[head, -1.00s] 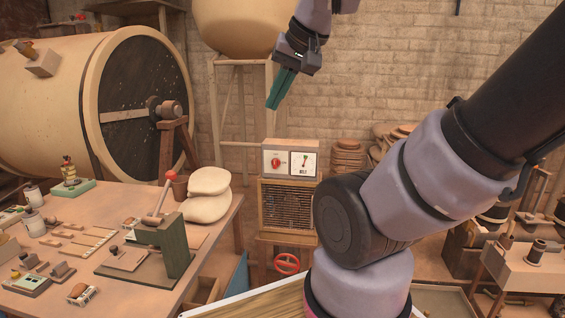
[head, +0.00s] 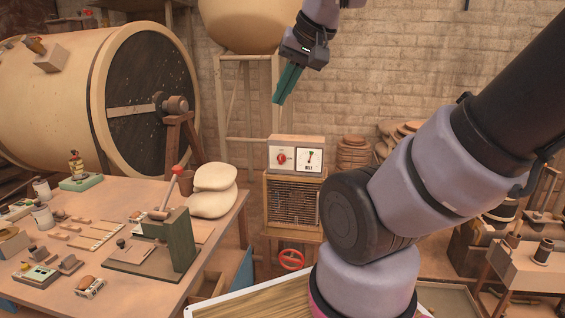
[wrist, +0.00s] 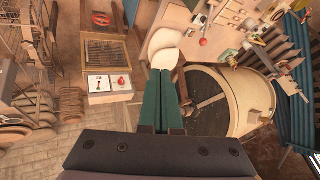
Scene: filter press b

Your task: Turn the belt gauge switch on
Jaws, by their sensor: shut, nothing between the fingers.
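The belt gauge panel (head: 296,155) is a pale box on top of a wooden cabinet with a dark grille. It has a red rotary switch (head: 282,158) on its left and a white dial (head: 309,160) with a needle and lettering on its right. In the wrist view the panel shows upside down at left, with the red switch (wrist: 122,81) and dial (wrist: 98,84). My gripper (head: 279,101) has green fingers, held together and empty. It hangs in the air above the panel in the head view, apart from it. The switch's setting is too small to read.
A workbench (head: 60,205) with a green lever press (head: 175,240) and several small parts stands at left. Pale sacks (head: 212,190) lie at its right edge. A red handwheel (head: 291,260) sits below the cabinet. A large drum (head: 110,95) stands behind the bench.

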